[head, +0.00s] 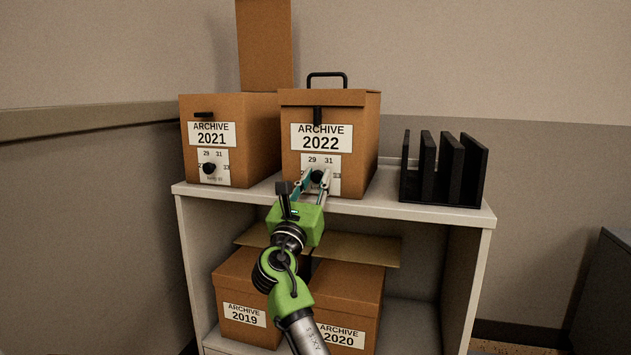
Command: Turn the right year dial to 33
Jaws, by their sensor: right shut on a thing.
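The right year dial (317,176) is a black knob on a white plate (333,161) on the front of the box labelled Archive 2022 (366,140). My right gripper (318,182) is shut on this knob. The left year dial (209,169) is a similar black knob on the Archive 2021 box (258,140), with nothing touching it. My left gripper is not in view.
Both boxes stand on a white shelf unit (420,211). A black file rack (441,188) stands to the right of the 2022 box. Archive 2019 (232,289) and 2020 (358,300) boxes sit on the lower shelf. A wall is close on the left.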

